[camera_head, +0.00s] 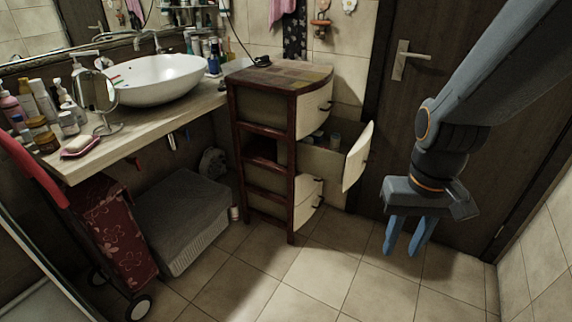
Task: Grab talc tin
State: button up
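I cannot surely tell which item is the talc tin. A small bluish-grey container (335,140) shows in the pulled-out upper drawer (354,160) of the wooden cabinet, partly hidden by the drawer walls. A small pale cylinder (234,213) stands on the floor beside the grey lidded basket. My gripper (405,249) hangs at the right, in front of the door, with its blue fingers pointing down. The fingers are a little apart with nothing between them. It is to the right of the open drawer and touches nothing visible.
The cabinet (262,125) stands right of a counter (100,150) crowded with bottles, jars and a mirror beside a white basin (160,80). A lower drawer (309,203) is slightly open. A grey basket (183,225) and red wheeled trolley (120,235) stand left. Tiled floor in front is clear.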

aim_at(334, 143)
jog(key=u, duration=1.1)
jog(key=i, duration=1.35)
jog(key=z, duration=1.3)
jog(key=i, duration=0.95)
jog(key=z, duration=0.25)
